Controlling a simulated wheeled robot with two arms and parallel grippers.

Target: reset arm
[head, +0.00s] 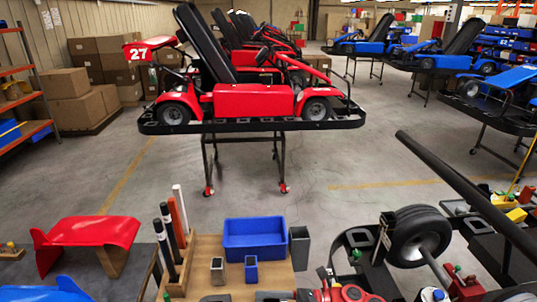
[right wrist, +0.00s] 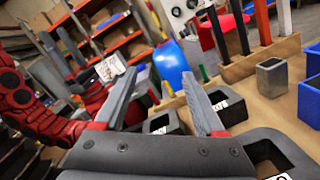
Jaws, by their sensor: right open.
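My right gripper (right wrist: 163,76) is open in the right wrist view. Its two grey fingers stand apart, with nothing held between them. It is above the wooden workbench (head: 205,250), near small dark open-topped cups (right wrist: 162,124). In the head view, red and dark parts that look like my right wrist show at the bottom edge, mostly cut off.
On the bench stand a blue bin (head: 254,240), a grey cup (head: 299,247) and upright rods (head: 170,226). A red panel (head: 88,232) lies on the left table. A red kart (head: 250,100) stands on a frame beyond open floor. A wheel (head: 417,236) is at right.

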